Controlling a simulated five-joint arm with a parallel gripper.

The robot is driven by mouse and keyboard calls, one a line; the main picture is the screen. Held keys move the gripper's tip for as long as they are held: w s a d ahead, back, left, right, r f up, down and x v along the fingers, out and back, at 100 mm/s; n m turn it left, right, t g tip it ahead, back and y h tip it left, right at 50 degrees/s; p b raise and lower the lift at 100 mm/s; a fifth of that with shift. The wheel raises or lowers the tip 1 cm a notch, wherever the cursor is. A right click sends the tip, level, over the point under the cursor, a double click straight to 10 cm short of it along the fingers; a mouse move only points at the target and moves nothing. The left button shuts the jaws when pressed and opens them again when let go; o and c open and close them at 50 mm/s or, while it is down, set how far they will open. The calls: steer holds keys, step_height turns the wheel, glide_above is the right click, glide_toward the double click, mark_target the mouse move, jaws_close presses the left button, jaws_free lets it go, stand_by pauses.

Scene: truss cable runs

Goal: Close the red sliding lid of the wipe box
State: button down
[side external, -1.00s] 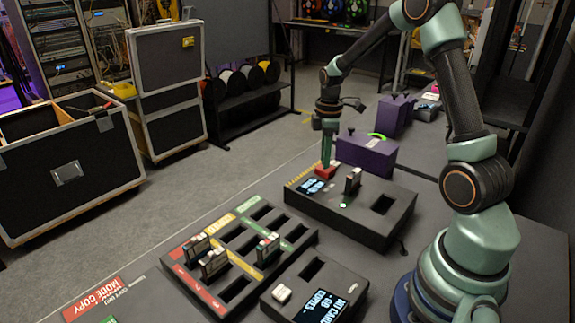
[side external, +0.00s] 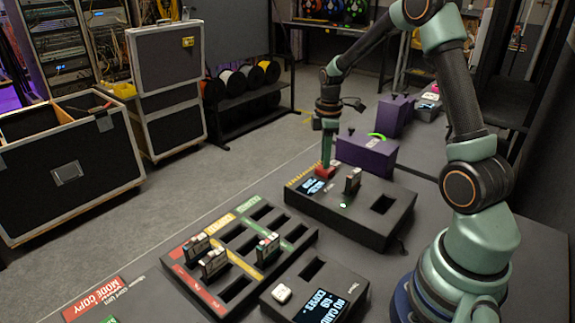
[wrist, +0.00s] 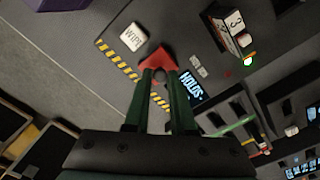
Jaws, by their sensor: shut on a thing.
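The wipe box (side external: 365,217) is a low dark case with hazard stripes and a lit display. Its red lid (side external: 324,170) is at the case's far left end, below my gripper (side external: 327,160). In the wrist view my gripper (wrist: 160,76) is shut on the red lid (wrist: 158,56), whose pointed corner shows beyond the fingertips. A white key marked WIPE (wrist: 132,37) lies uncovered beside the lid. The fingers hide part of the lid, and I cannot tell how its track runs.
A card marked 3 (wrist: 230,34) stands upright in the wipe box; it also shows in the side view (side external: 352,181). A purple case (side external: 367,157) stands close behind my gripper. A card tray (side external: 235,253) and a reader (side external: 315,289) stand nearer the camera.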

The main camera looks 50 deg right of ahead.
steer(key=shift+d+r, duration=0.1)
steer(key=shift+d, duration=2.7)
steer(key=c, duration=0.8)
jaws_free()
steer(key=shift+o, duration=0.2)
steer(key=shift+a, duration=0.1)
step_height(320, 180, up, 12)
